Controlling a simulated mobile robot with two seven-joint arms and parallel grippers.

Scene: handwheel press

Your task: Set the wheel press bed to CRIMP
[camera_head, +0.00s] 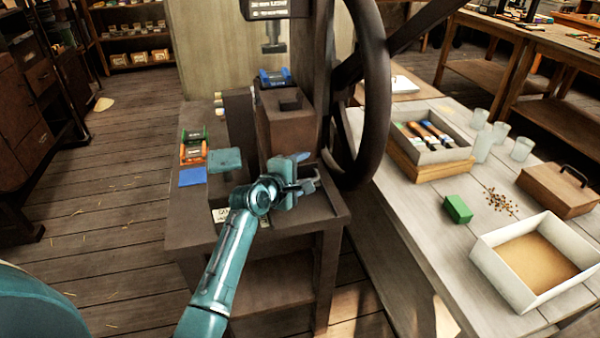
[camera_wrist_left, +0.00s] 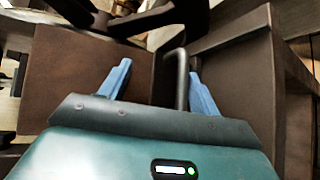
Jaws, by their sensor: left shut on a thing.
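The wheel press stands in the middle of the head view, with its large dark handwheel (camera_head: 376,90) at the right and a brown block (camera_head: 288,130) on its dark bed table (camera_head: 190,228). My left gripper (camera_head: 302,175) is low at the front of the press. It is shut on a grey bent metal handle, which shows between the blue fingers in the left wrist view (camera_wrist_left: 182,75). A pale label (camera_head: 220,215) on the table's front edge is partly hidden by my arm; I cannot read it fully.
A blue-topped piece (camera_head: 273,78) is behind the brown block. The right workbench holds a green box (camera_head: 457,209), a white tray (camera_head: 483,253) and several cups.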

